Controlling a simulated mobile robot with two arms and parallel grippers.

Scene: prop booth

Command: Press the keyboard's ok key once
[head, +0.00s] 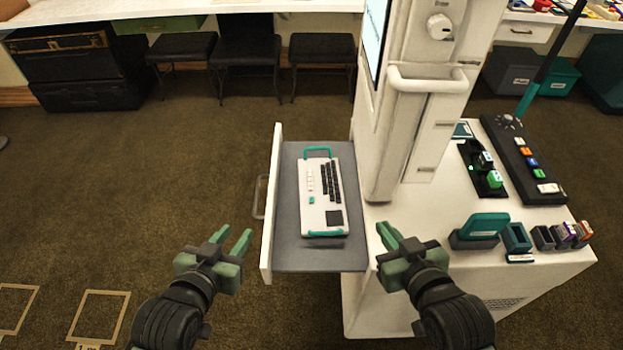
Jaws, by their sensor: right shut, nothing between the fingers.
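A white keyboard (316,217) with teal handles lies on the grey bed of a pulled-out drawer (290,255), left of the white cabinet. It has dark keys, a column of pale keys, a dark square pad and one small teal key (311,200). Key labels are too small to read, so I cannot tell which is ok. My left gripper (236,233) is open and empty, left of the drawer and apart from the keyboard. My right gripper (383,229) is shut and empty, right of the drawer by the cabinet, apart from the keyboard.
The white cabinet (375,290) with a tall column (400,130) stands right of the drawer. On its top are a dark button panel (522,160), a teal block (485,224) and small holders. The drawer's raised left front (272,200) has a handle. Open floor lies left.

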